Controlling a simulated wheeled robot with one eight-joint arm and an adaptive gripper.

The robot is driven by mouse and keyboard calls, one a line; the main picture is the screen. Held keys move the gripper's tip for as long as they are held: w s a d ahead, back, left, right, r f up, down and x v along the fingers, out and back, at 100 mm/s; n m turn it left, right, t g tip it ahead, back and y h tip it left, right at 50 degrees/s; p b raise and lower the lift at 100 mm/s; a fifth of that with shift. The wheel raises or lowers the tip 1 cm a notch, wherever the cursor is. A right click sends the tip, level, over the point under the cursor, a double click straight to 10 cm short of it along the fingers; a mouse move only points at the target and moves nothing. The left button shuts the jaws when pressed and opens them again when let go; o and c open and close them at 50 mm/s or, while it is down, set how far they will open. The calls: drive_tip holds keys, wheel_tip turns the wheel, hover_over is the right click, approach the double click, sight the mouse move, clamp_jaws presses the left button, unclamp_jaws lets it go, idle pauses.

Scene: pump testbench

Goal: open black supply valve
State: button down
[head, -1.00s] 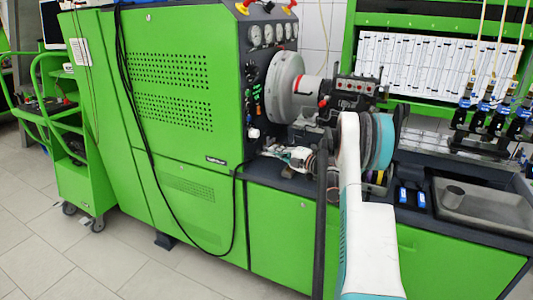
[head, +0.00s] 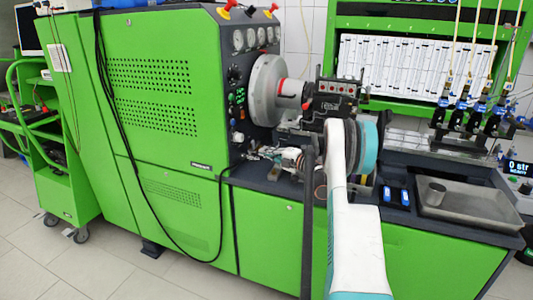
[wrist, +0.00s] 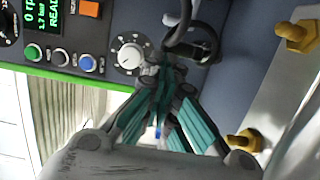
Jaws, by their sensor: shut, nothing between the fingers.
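My gripper (wrist: 163,78) is shut and empty in the wrist view, its teal fingers together in front of the dark control panel. Just beyond the fingertips is a dark curved fitting with a black round part (wrist: 205,42); I cannot tell for sure whether this is the black supply valve, or whether the fingers touch it. A grey dial knob (wrist: 131,52) sits on the panel to the left of the fingertips.
Green and blue push buttons (wrist: 60,58) and a display (wrist: 43,18) sit left on the panel. Yellow fittings (wrist: 297,36) are on the right. In the head view, the green testbench (head: 150,90) carries a grey flywheel (head: 268,90); a metal tray (head: 465,205) lies right.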

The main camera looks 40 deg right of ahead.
drive_tip(key=v, duration=1.2)
idle(0.5)
